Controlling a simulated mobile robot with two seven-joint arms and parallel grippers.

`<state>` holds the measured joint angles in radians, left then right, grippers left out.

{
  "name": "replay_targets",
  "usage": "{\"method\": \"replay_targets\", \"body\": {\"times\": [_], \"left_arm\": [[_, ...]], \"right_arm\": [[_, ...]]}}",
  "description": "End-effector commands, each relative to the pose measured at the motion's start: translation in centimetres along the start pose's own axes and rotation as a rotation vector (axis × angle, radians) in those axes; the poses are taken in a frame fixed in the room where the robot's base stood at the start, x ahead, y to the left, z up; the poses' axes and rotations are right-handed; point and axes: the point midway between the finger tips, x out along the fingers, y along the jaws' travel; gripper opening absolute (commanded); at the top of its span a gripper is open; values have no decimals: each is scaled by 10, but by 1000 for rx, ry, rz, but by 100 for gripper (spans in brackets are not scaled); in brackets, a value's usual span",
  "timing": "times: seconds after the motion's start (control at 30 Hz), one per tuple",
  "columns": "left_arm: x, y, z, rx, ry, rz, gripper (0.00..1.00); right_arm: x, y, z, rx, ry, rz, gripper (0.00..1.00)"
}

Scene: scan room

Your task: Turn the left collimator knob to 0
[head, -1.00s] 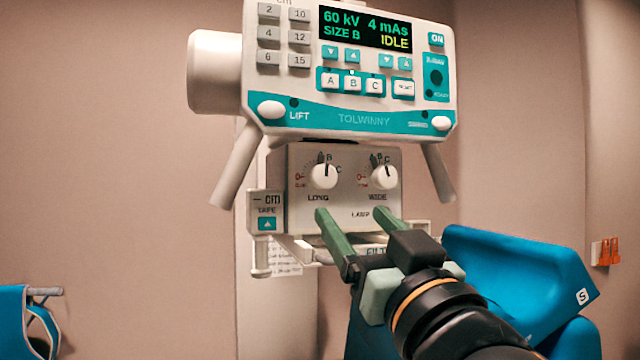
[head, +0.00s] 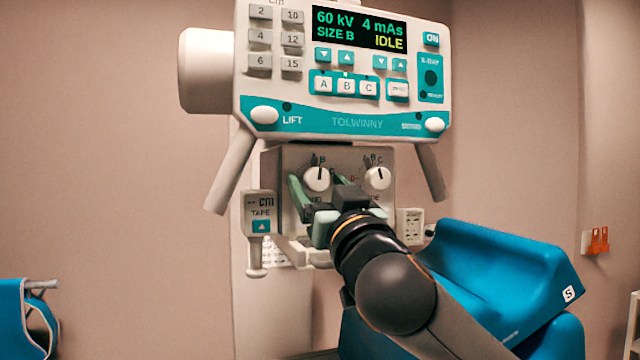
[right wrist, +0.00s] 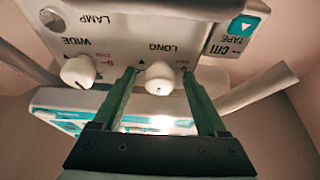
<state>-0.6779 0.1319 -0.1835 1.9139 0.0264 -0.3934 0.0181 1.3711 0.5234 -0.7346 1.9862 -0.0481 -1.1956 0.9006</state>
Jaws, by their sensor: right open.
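The left collimator knob (head: 317,178), white and marked LONG, is on the collimator panel (head: 290,160) under the console. Its dark pointer mark points about straight up, near B. The red 0 mark on its left is hidden by a finger in the head view. My right gripper (head: 314,182) is open, its two green fingers reaching toward the panel on either side of this knob. In the right wrist view, which is upside down, the knob (right wrist: 160,77) shows between the fingertips (right wrist: 159,74); I cannot tell if they touch it. My left gripper is out of view.
The WIDE knob (head: 377,178) stands close to the right of my right finger. The control console (head: 345,80) hangs above, with a handle (head: 232,168) slanting down at its left. The tape unit (head: 261,213) is at left. A blue padded chair (head: 500,275) stands lower right.

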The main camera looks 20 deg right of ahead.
Motion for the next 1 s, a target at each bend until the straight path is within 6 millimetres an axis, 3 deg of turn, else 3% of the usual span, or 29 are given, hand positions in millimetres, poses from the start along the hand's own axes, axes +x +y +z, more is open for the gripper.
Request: {"method": "replay_targets", "body": {"times": [0.07, 0.73, 1.0], "left_arm": [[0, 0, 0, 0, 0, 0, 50], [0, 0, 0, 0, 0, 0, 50], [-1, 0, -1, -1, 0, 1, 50]], "right_arm": [[0, 0, 0, 0, 0, 0, 75], [0, 0, 0, 0, 0, 0, 0], [0, 0, 0, -8, 0, -4, 0]]}}
